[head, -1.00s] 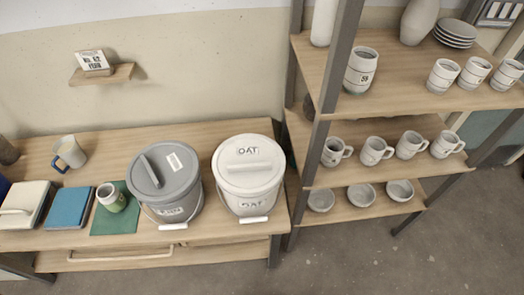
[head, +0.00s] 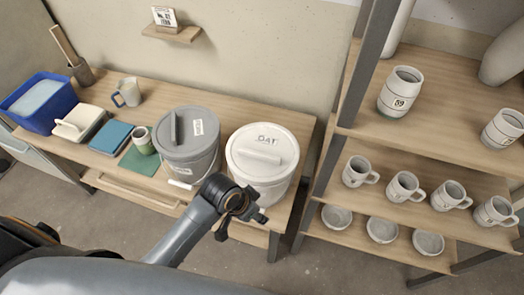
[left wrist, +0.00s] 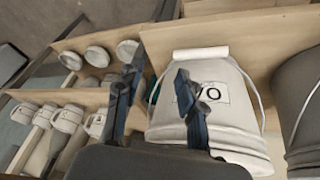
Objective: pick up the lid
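A white lid (head: 284,147) with a raised bar handle and a dark label sits on the white bucket (head: 258,185) in the head view. A grey lid (head: 200,143) with a bar handle sits on the grey bucket (head: 203,167) to its left. My left gripper (head: 246,222) is in front of the white bucket, below lid height in the picture, with nothing between its fingers. The left wrist view shows its two fingers (left wrist: 155,90) spread, with the white bucket (left wrist: 232,120) beyond them, upside down. My right gripper is not in view.
The wooden table (head: 225,113) also holds a green cup (head: 141,141), a blue-handled mug (head: 127,92), blue book-like item (head: 112,137) and blue tub (head: 40,103). A shelf rack (head: 430,120) with mugs and bowls stands close on the right.

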